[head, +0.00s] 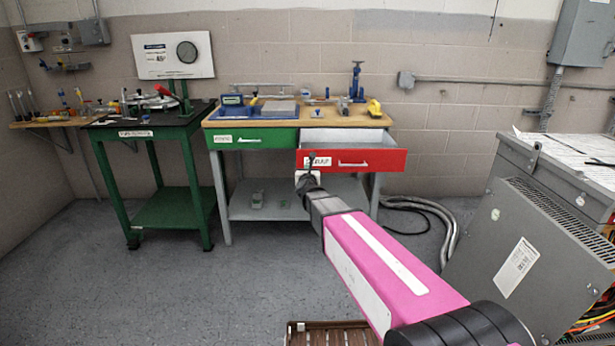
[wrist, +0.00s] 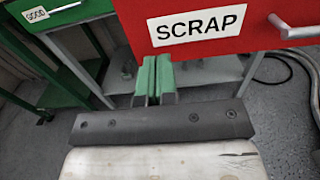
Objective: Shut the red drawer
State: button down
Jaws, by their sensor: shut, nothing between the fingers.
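The red drawer (head: 380,159) stands pulled out from the right half of the wooden-topped workbench, and its white inside shows from above. It carries a SCRAP label and a bar handle; in the wrist view the red drawer (wrist: 210,48) fills the upper right, with part of the handle (wrist: 296,30) at the edge. My gripper (head: 308,165) is at the left end of the drawer front. In the wrist view my gripper's green fingers (wrist: 154,75) are together and empty, just below the SCRAP label. I cannot tell whether they touch the drawer.
A green GOOD drawer (head: 252,139) sits shut left of the red one. A green table (head: 160,170) stands farther left. A grey transformer cabinet (head: 530,255) is at the right. Grey cables (head: 440,215) lie on the floor right of the bench. Open floor lies in front.

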aim_at(307, 161)
jog(key=w, duration=0.6)
jog(key=shift+w, duration=0.1)
jog(key=shift+w, duration=0.1)
jog(key=w, duration=2.9)
jog(key=shift+w, duration=0.65)
